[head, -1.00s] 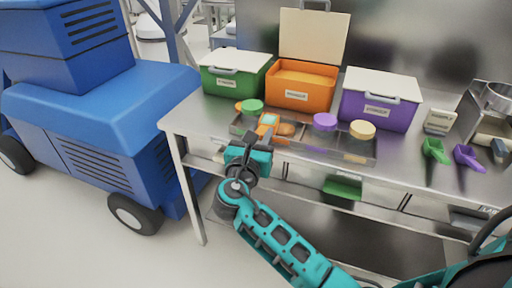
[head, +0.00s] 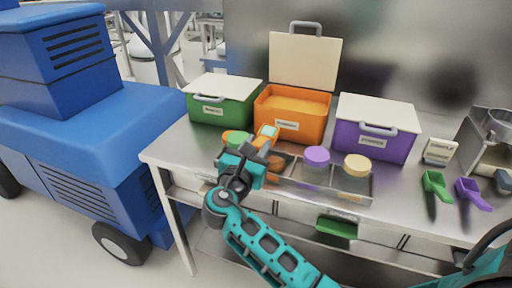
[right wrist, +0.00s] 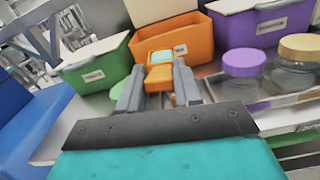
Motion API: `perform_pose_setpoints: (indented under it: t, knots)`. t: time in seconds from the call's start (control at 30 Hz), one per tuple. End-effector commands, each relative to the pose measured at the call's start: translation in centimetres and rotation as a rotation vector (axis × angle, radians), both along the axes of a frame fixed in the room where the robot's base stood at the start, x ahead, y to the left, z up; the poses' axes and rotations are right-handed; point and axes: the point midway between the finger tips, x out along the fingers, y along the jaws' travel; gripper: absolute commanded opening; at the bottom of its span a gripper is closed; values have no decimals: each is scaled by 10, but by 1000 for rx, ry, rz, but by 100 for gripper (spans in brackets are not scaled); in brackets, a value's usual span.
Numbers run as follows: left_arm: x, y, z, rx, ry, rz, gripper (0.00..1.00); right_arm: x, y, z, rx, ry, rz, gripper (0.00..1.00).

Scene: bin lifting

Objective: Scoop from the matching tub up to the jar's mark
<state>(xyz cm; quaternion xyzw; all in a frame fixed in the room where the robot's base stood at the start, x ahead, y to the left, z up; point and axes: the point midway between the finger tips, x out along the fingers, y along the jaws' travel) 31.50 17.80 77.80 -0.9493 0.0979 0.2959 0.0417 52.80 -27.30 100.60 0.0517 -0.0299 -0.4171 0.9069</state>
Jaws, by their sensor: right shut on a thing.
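My right gripper (right wrist: 158,88) is shut on an orange scoop (right wrist: 160,72) with a pale teal patch; the scoop also shows in the head view (head: 267,134). The gripper is above the jar tray, in front of the open orange tub (head: 293,127), whose pale lid stands up behind it and whose orange contents show. The scoop appears in front of the tub in the picture; its height is hard to tell. An open jar (head: 279,164) with brownish-orange contents is partly hidden by my gripper; its mark cannot be read. My left gripper is not in view.
A closed green tub (head: 212,108) and purple tub (head: 367,141) flank the orange one. Green (head: 435,184) and purple (head: 470,192) scoops lie at right. A blue machine (head: 90,130) stands left.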

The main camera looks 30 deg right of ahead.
Motion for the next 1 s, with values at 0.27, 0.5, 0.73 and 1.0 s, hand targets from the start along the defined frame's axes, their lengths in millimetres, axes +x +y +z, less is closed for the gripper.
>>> perform_pose_setpoints:
  t: [0.27,0.5,0.73,1.0]
  knots:
    - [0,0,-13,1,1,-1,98,-3,-2,1,146,-172,0,7]
    - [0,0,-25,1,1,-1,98,-3,-3,2,185,-217,0,7]
    - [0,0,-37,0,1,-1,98,-4,-4,2,220,-259,1,7]
    - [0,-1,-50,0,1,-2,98,-5,-5,2,260,-305,0,7]
